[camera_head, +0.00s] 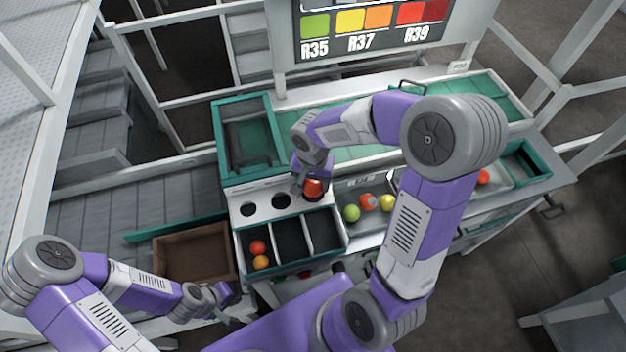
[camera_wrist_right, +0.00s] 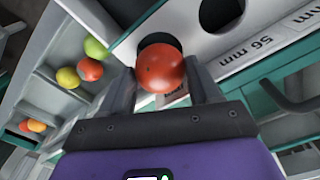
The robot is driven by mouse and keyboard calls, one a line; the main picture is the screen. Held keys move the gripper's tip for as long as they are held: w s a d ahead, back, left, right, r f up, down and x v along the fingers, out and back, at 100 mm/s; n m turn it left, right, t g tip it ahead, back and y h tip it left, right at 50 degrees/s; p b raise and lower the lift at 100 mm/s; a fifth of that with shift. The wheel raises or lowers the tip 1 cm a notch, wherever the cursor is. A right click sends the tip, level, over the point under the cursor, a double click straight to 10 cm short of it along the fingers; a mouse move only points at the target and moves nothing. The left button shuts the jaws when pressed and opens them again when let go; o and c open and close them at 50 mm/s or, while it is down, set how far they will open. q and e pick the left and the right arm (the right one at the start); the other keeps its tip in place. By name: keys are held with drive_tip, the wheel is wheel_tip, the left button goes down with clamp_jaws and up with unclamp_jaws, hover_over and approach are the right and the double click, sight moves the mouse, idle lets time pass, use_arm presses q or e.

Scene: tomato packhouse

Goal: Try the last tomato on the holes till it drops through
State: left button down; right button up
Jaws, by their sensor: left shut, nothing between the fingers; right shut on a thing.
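The red tomato (camera_head: 313,188) is held between the fingers of my right gripper (camera_head: 306,188). In the right wrist view the tomato (camera_wrist_right: 160,68) sits between the two fingers, and the dark edge of a hole shows just behind it. The white hole plate (camera_head: 264,192) has two open holes showing to the left of the tomato. The tomato covers most of the right-hand hole; I cannot tell whether it touches the rim. My left gripper (camera_head: 224,306) is shut and empty, low at the left, apart from the plate.
Below the plate are three bins; the left one holds a red tomato (camera_head: 258,247) and an orange one (camera_head: 261,262). A grey tray to the right holds green (camera_head: 351,213), red (camera_head: 366,200) and yellow (camera_head: 387,202) tomatoes. A brown box (camera_head: 195,232) stands at left.

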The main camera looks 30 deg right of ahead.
idle(0.3)
drive_tip(key=o, duration=0.8)
drive_tip(key=shift+o, duration=0.2)
drive_tip(key=shift+r, duration=0.15)
idle(0.9)
drive_tip(key=shift+r+p, duration=2.3)
drive_tip(key=shift+r, duration=1.05)
